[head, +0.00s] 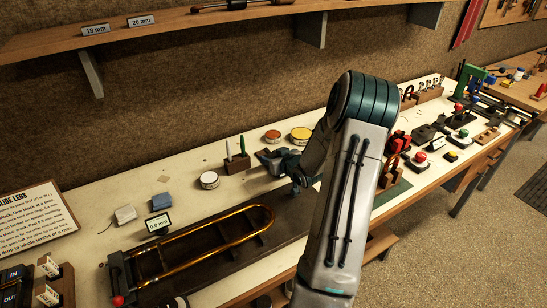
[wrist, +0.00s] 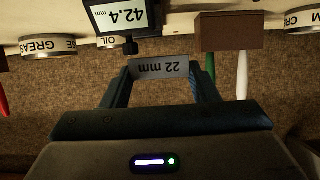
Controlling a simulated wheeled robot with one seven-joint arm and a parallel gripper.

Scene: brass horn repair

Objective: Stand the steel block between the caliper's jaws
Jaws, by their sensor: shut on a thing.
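The steel block (wrist: 150,69), marked "22 mm", shows in the wrist view, where its label appears upside down. My gripper (wrist: 160,80) is shut on it, one dark finger at each end. In the head view my gripper (head: 300,178) is low over the bench and mostly hidden by my arm; the block cannot be made out there. A black display (wrist: 125,16) reading 42.4 mm, which looks like the caliper's, is just beyond the block in the wrist view. The caliper's jaws cannot be made out, so I cannot tell whether the block is between them.
A brown brush holder (wrist: 229,36) is close by, also in the head view (head: 237,164). Tins (head: 209,180) stand nearby. A brass slide (head: 215,235) lies on a dark board in front. Tools and stands crowd the bench at right; a shelf (head: 170,30) is above.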

